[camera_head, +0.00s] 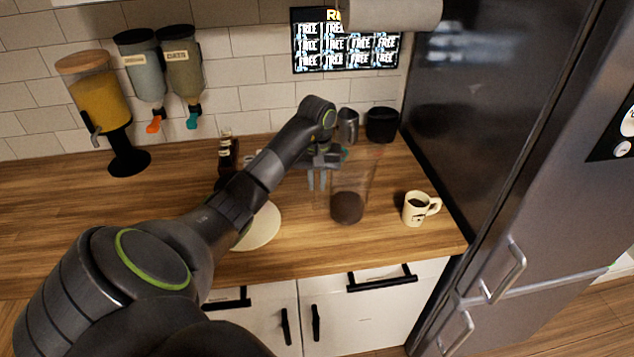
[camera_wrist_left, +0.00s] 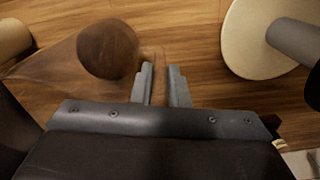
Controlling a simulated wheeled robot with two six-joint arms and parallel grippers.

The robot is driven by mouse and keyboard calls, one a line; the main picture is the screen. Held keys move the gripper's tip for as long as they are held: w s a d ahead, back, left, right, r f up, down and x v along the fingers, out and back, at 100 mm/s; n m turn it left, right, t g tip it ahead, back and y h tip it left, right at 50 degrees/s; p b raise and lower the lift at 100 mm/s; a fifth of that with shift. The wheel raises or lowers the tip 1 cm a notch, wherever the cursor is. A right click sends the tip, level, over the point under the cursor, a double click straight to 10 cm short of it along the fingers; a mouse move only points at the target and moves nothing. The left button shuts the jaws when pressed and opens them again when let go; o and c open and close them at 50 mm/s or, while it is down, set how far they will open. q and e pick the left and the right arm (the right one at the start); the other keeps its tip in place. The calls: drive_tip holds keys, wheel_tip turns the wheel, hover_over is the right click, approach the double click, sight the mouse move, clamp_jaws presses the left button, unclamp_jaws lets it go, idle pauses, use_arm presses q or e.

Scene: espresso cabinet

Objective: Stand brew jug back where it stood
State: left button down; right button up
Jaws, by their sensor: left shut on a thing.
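The brew jug (camera_head: 347,205) is a clear, see-through vessel with dark brown contents at its bottom. It looks about upright over the right part of the wooden counter, left of the cream mug (camera_head: 415,209); I cannot tell whether its base touches the wood. In the left wrist view the brew jug (camera_wrist_left: 108,50) is left of the fingers. My left gripper (camera_head: 317,178) is at the jug's left side, shut on it, probably at a clear handle that barely shows. The fingers also show in the left wrist view (camera_wrist_left: 164,85). My right gripper is not in view.
A round cream board (camera_head: 262,228) lies left of the jug, partly behind my arm. A metal cup (camera_head: 347,125) and a black canister (camera_head: 381,124) stand at the back. Dark bottles (camera_head: 228,152) and dispensers (camera_head: 98,95) are farther left. A tall fridge (camera_head: 500,130) bounds the right.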

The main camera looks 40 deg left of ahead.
use_arm(q)
drive_tip(key=shift+r, duration=0.1)
drive_tip(key=shift+d, duration=0.1)
drive_tip(key=c, duration=1.4)
unclamp_jaws()
drive_tip(key=shift+s, duration=0.1)
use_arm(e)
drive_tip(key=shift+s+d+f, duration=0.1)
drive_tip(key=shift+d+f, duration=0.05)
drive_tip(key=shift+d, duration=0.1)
